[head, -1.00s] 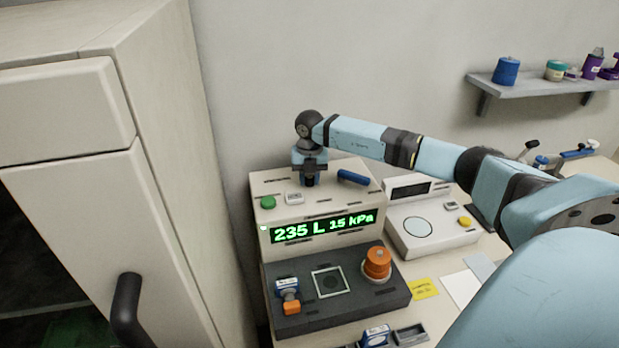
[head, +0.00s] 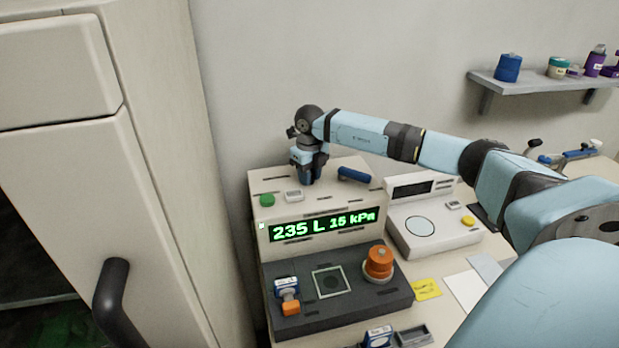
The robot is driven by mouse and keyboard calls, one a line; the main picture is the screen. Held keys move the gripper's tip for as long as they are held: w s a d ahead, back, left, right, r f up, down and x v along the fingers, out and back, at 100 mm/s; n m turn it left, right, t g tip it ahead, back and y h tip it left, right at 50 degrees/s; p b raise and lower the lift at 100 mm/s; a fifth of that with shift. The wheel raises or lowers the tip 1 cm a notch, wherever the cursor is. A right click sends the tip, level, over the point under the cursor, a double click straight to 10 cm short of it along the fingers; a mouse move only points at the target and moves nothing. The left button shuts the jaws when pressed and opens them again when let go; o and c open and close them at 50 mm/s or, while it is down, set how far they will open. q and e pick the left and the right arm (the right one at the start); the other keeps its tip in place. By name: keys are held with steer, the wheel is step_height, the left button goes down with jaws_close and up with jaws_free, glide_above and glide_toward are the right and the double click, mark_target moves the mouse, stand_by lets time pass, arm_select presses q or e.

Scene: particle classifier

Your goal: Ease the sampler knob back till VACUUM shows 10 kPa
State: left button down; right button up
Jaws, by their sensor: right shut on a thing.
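The sampler is a cream box (head: 350,195) with a dark front deck (head: 345,308). Its green display (head: 322,224) reads 235 L and about 15 kPa; the last pressure digit is slightly blurred. My right gripper (head: 308,178) points down onto the left part of the box's top, behind the green button. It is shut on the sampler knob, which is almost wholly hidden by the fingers. My left gripper is not in view.
A green button (head: 267,200) and a blue handle (head: 354,175) are on the box top near the gripper. An orange knob (head: 379,262) stands on the deck. A white scale-like device (head: 440,240) is on the right. A cabinet (head: 95,180) stands close on the left.

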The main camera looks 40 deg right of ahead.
steer(key=shift+n, duration=0.6)
steer(key=o, duration=0.9)
step_height(320, 180, up, 14)
steer(key=shift+f+b, duration=0.1)
steer(key=shift+b, duration=0.75)
